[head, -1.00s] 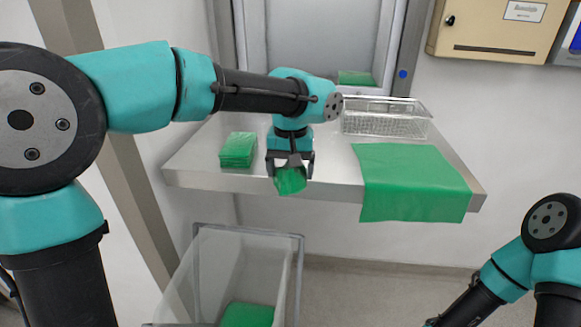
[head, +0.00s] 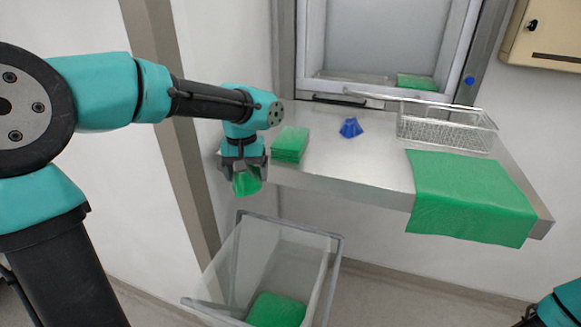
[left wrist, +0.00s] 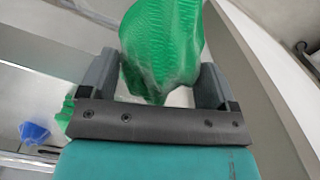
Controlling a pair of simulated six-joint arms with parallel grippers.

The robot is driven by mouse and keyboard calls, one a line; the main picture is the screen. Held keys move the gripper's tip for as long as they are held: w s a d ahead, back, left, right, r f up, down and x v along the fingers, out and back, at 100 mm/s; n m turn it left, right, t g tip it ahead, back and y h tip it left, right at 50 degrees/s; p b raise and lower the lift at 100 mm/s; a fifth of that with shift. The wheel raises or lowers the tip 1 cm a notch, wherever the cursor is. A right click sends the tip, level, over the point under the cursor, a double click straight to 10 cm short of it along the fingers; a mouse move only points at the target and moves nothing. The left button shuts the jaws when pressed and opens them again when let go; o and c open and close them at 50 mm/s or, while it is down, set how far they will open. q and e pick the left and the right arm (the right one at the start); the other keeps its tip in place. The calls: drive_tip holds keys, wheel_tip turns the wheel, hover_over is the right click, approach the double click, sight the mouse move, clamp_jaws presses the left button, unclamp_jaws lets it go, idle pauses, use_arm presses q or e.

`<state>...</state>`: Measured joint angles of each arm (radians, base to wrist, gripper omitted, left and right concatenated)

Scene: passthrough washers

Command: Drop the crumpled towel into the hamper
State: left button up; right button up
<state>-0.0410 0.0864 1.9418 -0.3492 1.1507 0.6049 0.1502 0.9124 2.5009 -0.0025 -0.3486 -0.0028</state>
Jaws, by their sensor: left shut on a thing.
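The crumpled green towel (head: 246,181) hangs from my left gripper (head: 244,167), which is shut on it. In the left wrist view the towel (left wrist: 162,45) fills the space between the two fingers (left wrist: 160,85). The hamper (head: 328,290) is a translucent bin with a grey rim, standing on the floor below the shelf. Green cloth (head: 277,309) lies at the hamper's bottom. My right arm shows only at the lower right corner; its gripper is out of view.
The steel shelf (head: 345,178) holds a folded green stack (head: 290,144), a crumpled blue cloth (head: 350,127), a wire basket (head: 446,134) and a green cloth (head: 470,195) draped over its front edge. A hatch with a green item (head: 415,82) is behind.

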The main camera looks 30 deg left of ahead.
use_arm(q)
drive_tip(key=s+a+f+n, duration=0.1)
drive_tip(key=s+a+f, duration=0.1)
drive_tip(key=s+a, duration=0.5)
drive_tip(key=s+a+f+n, duration=0.1)
drive_tip(key=s+a+n, duration=0.1)
drive_tip(key=s+a, duration=0.6)
drive_tip(key=shift+s+a+f, duration=0.3)
drive_tip(key=shift+s+f, duration=0.05)
drive_tip(key=shift+s, duration=0.4)
